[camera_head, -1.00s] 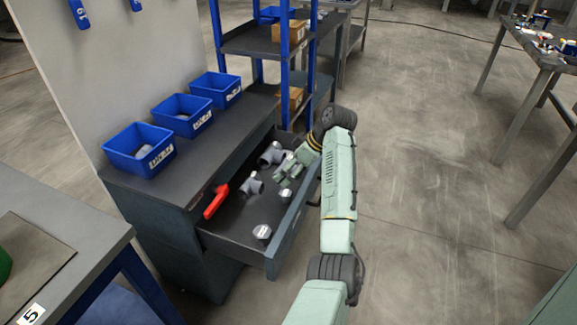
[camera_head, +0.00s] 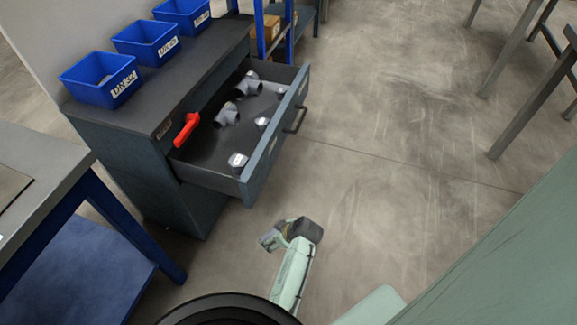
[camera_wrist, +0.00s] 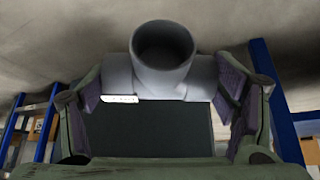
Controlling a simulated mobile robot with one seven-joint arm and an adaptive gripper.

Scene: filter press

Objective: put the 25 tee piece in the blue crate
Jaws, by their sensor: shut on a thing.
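My gripper (camera_head: 272,237) is low over the floor in front of the open drawer, apart from it. In the wrist view its two fingers (camera_wrist: 162,85) are shut on a grey tee piece (camera_wrist: 163,58). The round open end of the tee faces the camera, and a small white label shows on its left; I cannot read the size. Three blue crates stand in a row on the cabinet top: near (camera_head: 100,80), middle (camera_head: 147,40) and far (camera_head: 183,14).
A blue-legged bench (camera_head: 110,215) stands at left. Floor to the right of the drawer is clear.

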